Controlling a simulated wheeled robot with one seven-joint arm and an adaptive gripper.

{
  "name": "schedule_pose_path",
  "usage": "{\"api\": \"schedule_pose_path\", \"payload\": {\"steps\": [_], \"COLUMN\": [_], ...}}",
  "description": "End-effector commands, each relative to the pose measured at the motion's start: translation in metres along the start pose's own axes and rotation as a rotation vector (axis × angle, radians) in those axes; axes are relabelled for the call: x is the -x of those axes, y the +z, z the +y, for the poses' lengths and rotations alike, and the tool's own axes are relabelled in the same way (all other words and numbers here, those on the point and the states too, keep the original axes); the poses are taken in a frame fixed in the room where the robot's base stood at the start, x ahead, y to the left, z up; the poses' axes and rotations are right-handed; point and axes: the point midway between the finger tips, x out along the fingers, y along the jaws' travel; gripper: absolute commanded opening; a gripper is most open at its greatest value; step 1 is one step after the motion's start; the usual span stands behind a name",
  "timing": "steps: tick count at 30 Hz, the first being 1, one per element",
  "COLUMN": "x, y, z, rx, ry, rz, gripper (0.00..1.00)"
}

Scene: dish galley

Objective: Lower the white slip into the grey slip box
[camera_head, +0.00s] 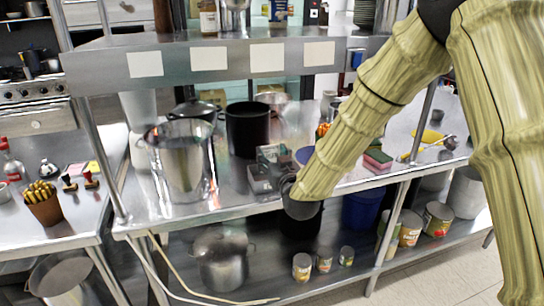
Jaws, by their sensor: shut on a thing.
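My arm reaches down from the upper right, and its dark wrist end is over the front edge of the steel table (345,186). A small cluster of grey and black blocky parts just left of the wrist looks like my gripper (268,163). It is shut, low over the table, with its fingertips hard to make out. The white slip in it is too small or hidden to see. I cannot clearly separate the grey slip box from the grey and dark shapes there.
A large steel pot (183,165) and a black pot (248,130) stand left of my wrist. A shelf with white cards (208,58) on its edge runs above. Sponges (378,160) lie to the right. Cans (302,267) and a lidded pot (221,258) stand below.

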Motion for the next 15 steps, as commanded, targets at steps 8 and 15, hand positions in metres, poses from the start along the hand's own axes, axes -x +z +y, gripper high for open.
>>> {"api": "schedule_pose_path", "payload": {"steps": [8,15], "x": [0.0,0.0], "y": [0.0036,0.0063], "z": [0.0,0.0], "rx": [0.0,0.0], "ry": [0.0,0.0], "rz": [0.0,0.0], "gripper": [0.5,0.5]}}
